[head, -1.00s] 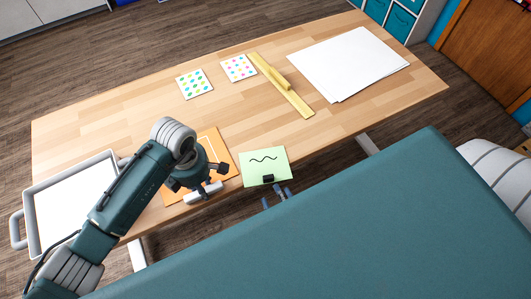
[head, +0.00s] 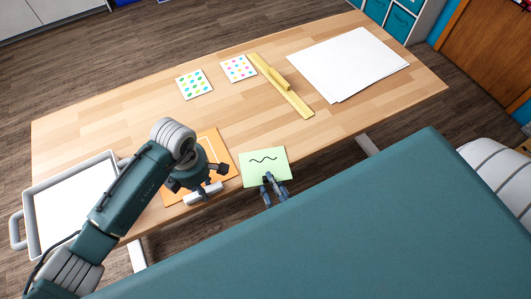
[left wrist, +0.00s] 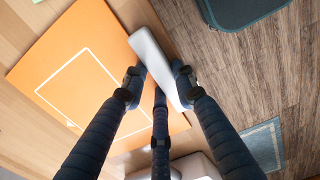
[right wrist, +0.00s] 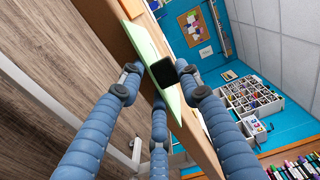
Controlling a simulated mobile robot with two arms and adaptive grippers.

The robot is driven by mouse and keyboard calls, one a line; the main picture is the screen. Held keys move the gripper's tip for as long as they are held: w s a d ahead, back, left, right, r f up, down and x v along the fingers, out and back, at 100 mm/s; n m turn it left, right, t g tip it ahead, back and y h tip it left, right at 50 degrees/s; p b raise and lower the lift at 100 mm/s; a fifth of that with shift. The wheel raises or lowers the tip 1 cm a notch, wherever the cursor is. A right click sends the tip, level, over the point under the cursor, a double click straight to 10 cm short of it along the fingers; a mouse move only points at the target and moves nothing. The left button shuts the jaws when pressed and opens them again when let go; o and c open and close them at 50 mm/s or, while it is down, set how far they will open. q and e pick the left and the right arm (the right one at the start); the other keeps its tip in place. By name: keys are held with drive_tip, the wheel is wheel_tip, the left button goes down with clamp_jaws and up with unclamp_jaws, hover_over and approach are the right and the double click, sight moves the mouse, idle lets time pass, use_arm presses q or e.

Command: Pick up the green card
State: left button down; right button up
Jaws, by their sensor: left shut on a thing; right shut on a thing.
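The green card (head: 262,158), with a wavy black line, overhangs the table's front edge in the head view. My right gripper (head: 269,181) is at its front edge, shut on it. In the right wrist view the card (right wrist: 147,48) lies between the fingers (right wrist: 160,82), with a black block (right wrist: 163,72) on its face. My left gripper (left wrist: 157,82) is shut on a white bar (left wrist: 152,58) at the front edge of an orange sheet (left wrist: 75,55). In the head view the bar (head: 203,194) is partly hidden by that gripper.
The wooden table (head: 130,120) also holds two dotted cards (head: 194,83) (head: 238,68), a yellow ruler-like tool with a handle (head: 290,97), and white sheets (head: 350,62). A grey-rimmed tray (head: 70,167) is at the left. The table's middle is clear.

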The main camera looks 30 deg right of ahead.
use_arm(q)
drive_tip(key=shift+f, duration=0.1)
use_arm(e)
wheel_tip(320, 180, up, 10)
idle(0.6)
use_arm(q)
drive_tip(key=c, duration=1.3)
unclamp_jaws()
drive_tip(key=shift+w+r, duration=0.1)
drive_tip(key=shift+r, duration=0.35)
wheel_tip(320, 180, up, 11)
drive_tip(key=shift+r, duration=0.1)
